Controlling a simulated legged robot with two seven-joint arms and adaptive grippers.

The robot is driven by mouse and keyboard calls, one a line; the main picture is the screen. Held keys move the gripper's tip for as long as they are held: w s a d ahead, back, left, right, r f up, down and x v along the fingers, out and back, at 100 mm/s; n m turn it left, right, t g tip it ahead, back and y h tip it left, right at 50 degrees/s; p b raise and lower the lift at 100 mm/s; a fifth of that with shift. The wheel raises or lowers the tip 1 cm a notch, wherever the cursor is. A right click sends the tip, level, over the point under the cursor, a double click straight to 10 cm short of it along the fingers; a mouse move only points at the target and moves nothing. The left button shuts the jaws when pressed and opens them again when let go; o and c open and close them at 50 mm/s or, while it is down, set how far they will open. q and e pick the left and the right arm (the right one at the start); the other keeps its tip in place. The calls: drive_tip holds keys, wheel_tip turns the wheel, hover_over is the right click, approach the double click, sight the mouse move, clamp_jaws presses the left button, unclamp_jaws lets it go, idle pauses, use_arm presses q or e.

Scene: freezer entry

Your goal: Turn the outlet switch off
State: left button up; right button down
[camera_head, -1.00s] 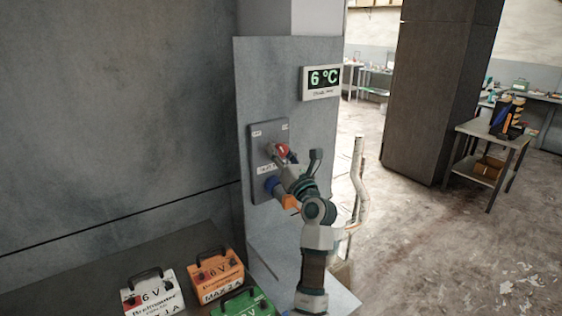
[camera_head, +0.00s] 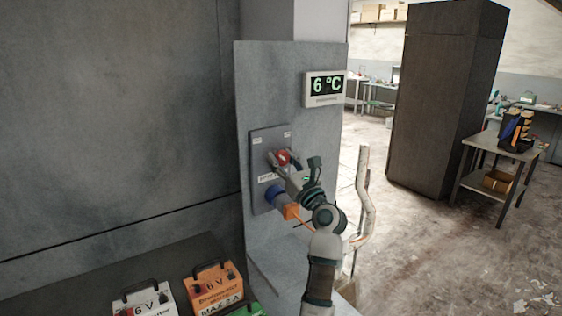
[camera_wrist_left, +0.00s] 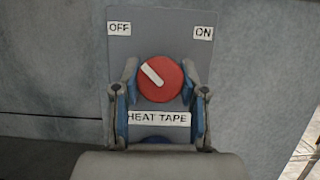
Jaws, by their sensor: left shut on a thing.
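The outlet switch is a red round knob (camera_wrist_left: 172,88) with a white pointer mark, on a grey panel (camera_wrist_left: 160,38) on the wall plate. In the left wrist view its mark points up and left, toward the OFF label (camera_wrist_left: 119,28). The ON label (camera_wrist_left: 203,33) is at the upper right. A HEAT TAPE label (camera_wrist_left: 158,119) sits below the knob. My left gripper (camera_head: 281,164) is shut on the knob, one finger on each side. In the head view the arm hides part of the panel. My right gripper is not in view.
A blue plug (camera_head: 274,194) with an orange part sits just below the knob. A 6 °C display (camera_head: 325,88) is higher on the plate. Battery boxes (camera_head: 213,289) stand at lower left. A pale pipe (camera_head: 363,190) runs right of the plate. Open floor lies to the right.

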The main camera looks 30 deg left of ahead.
use_arm(q)
drive_tip(key=shift+d, duration=0.1)
drive_tip(key=o, duration=1.1)
drive_tip(key=shift+c, duration=0.2)
drive_tip(key=shift+o, duration=0.5)
drive_tip(key=shift+d+r, duration=0.1)
drive_tip(key=shift+d, duration=0.15)
drive_tip(key=shift+d, duration=0.25)
drive_tip(key=v, duration=1.1)
drive_tip(key=shift+d+f, duration=0.3)
drive_tip(key=shift+d, duration=0.05)
drive_tip(key=shift+a, duration=0.25)
